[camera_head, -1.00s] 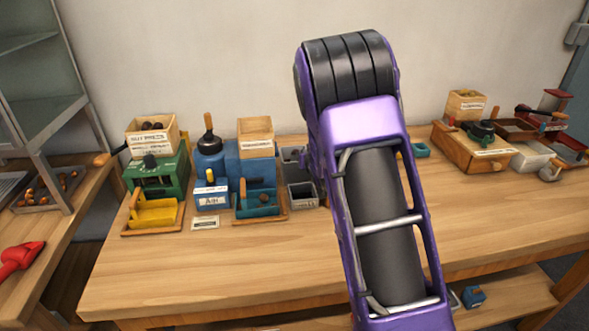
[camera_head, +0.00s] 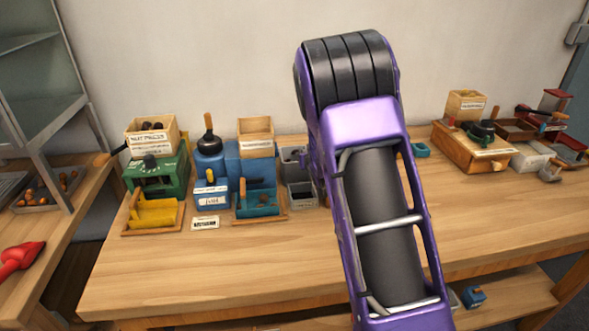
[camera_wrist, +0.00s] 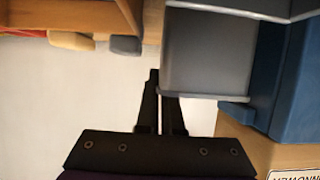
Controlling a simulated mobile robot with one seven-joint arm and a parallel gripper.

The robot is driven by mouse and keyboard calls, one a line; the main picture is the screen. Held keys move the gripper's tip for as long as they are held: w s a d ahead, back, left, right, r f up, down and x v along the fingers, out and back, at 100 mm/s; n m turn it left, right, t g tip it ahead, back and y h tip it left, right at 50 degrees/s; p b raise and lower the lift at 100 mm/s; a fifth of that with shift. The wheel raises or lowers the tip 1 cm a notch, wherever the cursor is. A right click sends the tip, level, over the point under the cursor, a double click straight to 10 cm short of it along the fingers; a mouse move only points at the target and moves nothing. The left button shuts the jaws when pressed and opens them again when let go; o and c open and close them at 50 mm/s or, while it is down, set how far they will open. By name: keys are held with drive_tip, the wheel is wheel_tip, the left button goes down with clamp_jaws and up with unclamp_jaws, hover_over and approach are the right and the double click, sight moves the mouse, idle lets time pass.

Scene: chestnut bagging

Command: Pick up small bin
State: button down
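A small grey bin (camera_wrist: 205,55) shows close up at the upper middle of the wrist view. A grey bin (camera_head: 301,194) also stands on the workbench in the head view, just left of my arm, which hides part of that area. My gripper (camera_wrist: 163,96) has its two dark fingers close together with a narrow gap, at the bin's left edge. The left finger runs along the outside of that edge. The tip of the right finger is hidden by the bin's rim. I cannot tell whether they clamp the wall. The gripper is hidden in the head view.
A blue machine (camera_wrist: 284,75) stands directly right of the bin in the wrist view. Green (camera_head: 155,173) and blue (camera_head: 211,168) machines and wooden boxes crowd the bench's left. More tools stand at the far right. The bench front (camera_head: 220,270) is clear.

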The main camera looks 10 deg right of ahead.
drive_tip(key=shift+r, duration=0.1)
idle(0.3)
wheel_tip(320, 180, up, 18)
drive_tip(key=p, duration=0.2)
idle(0.4)
idle(1.8)
